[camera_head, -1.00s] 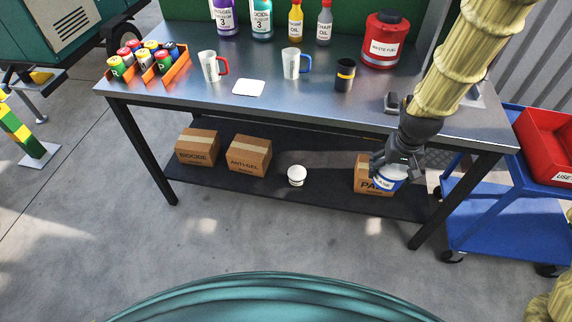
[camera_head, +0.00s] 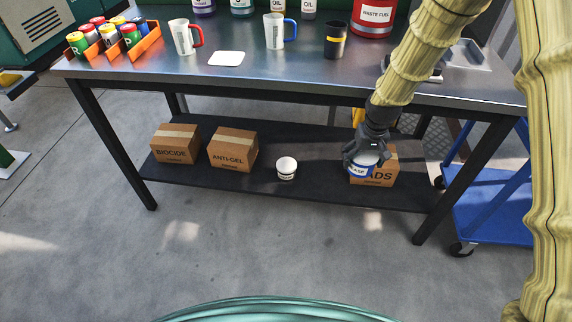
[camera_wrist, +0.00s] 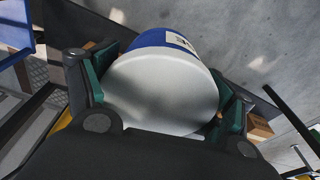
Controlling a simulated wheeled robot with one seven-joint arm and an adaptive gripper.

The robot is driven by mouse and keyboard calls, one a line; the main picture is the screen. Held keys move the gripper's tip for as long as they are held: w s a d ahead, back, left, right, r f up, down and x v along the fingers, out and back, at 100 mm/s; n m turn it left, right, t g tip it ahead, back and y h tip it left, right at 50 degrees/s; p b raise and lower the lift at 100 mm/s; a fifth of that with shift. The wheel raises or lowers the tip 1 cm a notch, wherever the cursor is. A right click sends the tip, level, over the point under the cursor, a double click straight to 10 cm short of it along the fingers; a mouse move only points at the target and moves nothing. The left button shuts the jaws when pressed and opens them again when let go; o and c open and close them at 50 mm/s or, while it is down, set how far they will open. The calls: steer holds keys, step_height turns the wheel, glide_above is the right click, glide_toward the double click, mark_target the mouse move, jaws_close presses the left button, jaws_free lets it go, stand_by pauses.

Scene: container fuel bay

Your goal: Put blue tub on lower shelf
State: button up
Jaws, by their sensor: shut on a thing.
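The blue tub (camera_head: 362,168) has a blue side, a white lid and a white label. My gripper (camera_head: 366,156) is shut on it and holds it at the lower shelf (camera_head: 320,192), in front of the right-hand box. In the wrist view the tub (camera_wrist: 165,88) sits between both finger pads, its white lid facing the camera. I cannot tell whether the tub's bottom touches the shelf.
On the lower shelf stand a BIOCIDE box (camera_head: 175,143), an ANTI-GEL box (camera_head: 232,149), a small white tub (camera_head: 286,168) and a PADS box (camera_head: 382,172) behind the held tub. The tabletop (camera_head: 190,70) is overhead. A blue cart (camera_head: 490,215) stands right.

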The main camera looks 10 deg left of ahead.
steer(key=w+a+f+n+b, duration=0.1)
steer(key=w+a+f+b, duration=0.1)
steer(key=w+f+b, duration=0.35)
steer(key=w+a+f+n+b, duration=0.1)
steer(key=w+a+f+b, duration=0.1)
steer(key=f+b, duration=0.55)
steer(key=w+a+f+n+b, duration=0.1)
steer(key=w+f+b, duration=0.35)
steer(key=f, duration=0.35)
steer(key=w+a+f+n+b, duration=0.2)
steer(key=w+a+f+b, duration=0.15)
steer(key=w+b, duration=0.2)
steer(key=w+a+f+n+b, duration=0.2)
steer(key=w+a+f+b, duration=0.1)
steer(key=w+a+b, duration=0.3)
steer(key=shift+y, duration=0.4)
steer(key=shift+w+d+f+b, duration=0.15)
steer(key=shift+f+b, duration=0.5)
steer(key=shift+f, duration=1)
steer(key=shift+w+d+f+b, duration=0.15)
steer(key=shift+f+b, duration=0.5)
steer(key=shift+f, duration=0.95)
steer(key=shift+w+f+b, duration=0.2)
steer(key=shift+f+b, duration=0.45)
steer(key=shift+f, duration=1)
steer(key=shift+f, duration=0.1)
steer(key=o, duration=1.3)
